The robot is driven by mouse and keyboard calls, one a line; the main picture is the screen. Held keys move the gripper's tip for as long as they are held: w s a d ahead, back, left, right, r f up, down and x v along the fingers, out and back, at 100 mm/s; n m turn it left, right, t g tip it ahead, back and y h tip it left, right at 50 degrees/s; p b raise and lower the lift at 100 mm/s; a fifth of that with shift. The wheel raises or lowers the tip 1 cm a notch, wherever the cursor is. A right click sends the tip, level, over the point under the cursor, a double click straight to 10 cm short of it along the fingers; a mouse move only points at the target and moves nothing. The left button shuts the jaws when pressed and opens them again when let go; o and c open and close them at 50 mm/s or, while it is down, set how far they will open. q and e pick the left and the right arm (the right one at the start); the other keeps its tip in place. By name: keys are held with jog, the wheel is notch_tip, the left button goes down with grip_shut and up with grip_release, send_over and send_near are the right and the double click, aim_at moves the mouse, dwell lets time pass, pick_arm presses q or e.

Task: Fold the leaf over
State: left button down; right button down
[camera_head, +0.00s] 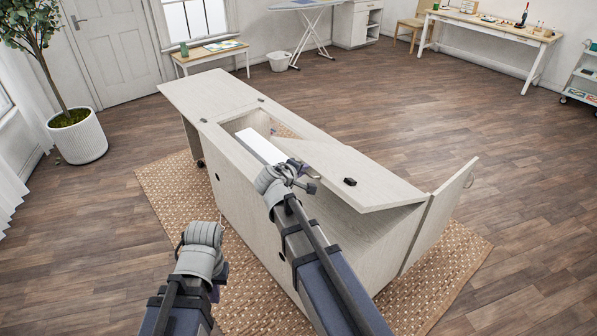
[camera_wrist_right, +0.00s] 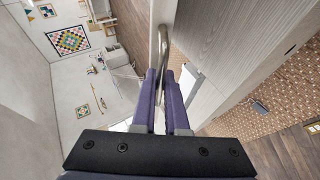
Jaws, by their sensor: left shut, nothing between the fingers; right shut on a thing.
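The leaf (camera_head: 345,172) is a pale wood-grain panel on the right part of the sewing cabinet (camera_head: 240,185). It sits tilted, with a dark fitting (camera_head: 350,181) on its face. My right gripper (camera_head: 300,180) is at the leaf's near left corner. In the right wrist view its purple fingers (camera_wrist_right: 168,95) are shut on a curved metal handle (camera_wrist_right: 163,45) beside a pale wood panel (camera_wrist_right: 225,55). My left gripper (camera_head: 215,291) is low at the left, in front of the cabinet, shut and apart from the leaf. Its fingertips are mostly hidden.
Another top panel (camera_head: 210,93) lies flat at the cabinet's far left end. An open well with a white surface (camera_head: 260,147) lies between. A side panel (camera_head: 440,215) stands out at the right. A woven rug (camera_head: 165,190) lies below; the surrounding floor is clear.

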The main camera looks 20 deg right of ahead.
jog(key=shift+w+d+r+p, duration=0.1)
jog(key=shift+d+r+p, duration=0.3)
jog(key=shift+r, duration=0.25)
jog(key=c, duration=1.2)
grip_release()
jog(key=shift+c, duration=0.2)
